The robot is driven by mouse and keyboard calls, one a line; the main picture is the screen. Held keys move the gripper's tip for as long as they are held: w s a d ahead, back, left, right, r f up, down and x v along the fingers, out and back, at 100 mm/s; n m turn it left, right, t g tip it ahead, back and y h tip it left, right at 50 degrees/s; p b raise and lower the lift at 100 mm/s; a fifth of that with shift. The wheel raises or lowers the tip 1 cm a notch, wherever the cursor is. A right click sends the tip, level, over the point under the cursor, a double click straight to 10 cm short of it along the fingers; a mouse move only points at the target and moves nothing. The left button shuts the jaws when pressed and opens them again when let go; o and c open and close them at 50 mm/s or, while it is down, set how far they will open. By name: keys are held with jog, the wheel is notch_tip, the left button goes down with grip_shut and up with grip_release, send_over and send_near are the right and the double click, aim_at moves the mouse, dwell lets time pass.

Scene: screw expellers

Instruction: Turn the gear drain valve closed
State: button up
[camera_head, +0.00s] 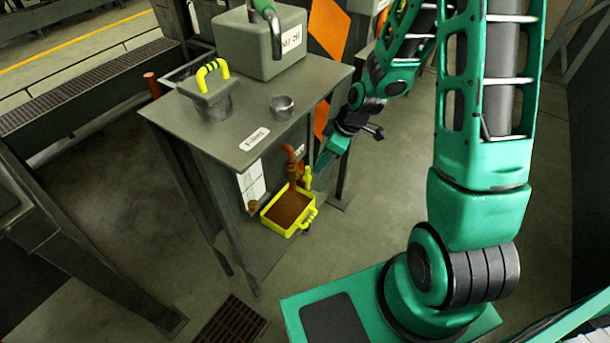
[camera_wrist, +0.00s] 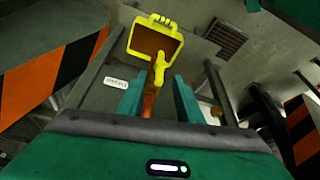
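The drain valve is a rusty red-brown pipe (camera_head: 291,160) below the front edge of the grey table, with a small yellow handle (camera_head: 307,177) on its right side. In the wrist view the yellow handle (camera_wrist: 160,62) shows just beyond the fingertips, and the pipe (camera_wrist: 149,98) runs between the two fingers. My gripper (camera_wrist: 160,82) is open, its teal fingers apart on either side of the valve. In the head view it (camera_head: 322,163) is close to the right of the valve. I cannot tell whether a finger touches the handle.
A yellow tray (camera_head: 307,219) of brown liquid stands below the valve. The grey table (camera_head: 190,120) carries a large box (camera_head: 262,48), a block with a yellow handle (camera_head: 208,90) and a small cup (camera_head: 282,106). Table legs are near the gripper; floor to the right is clear.

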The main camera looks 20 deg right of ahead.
aim_at(307, 177)
jog(key=x, duration=1.1)
jog(key=shift+w+a+f, duration=0.15)
jog(key=shift+a, duration=0.05)
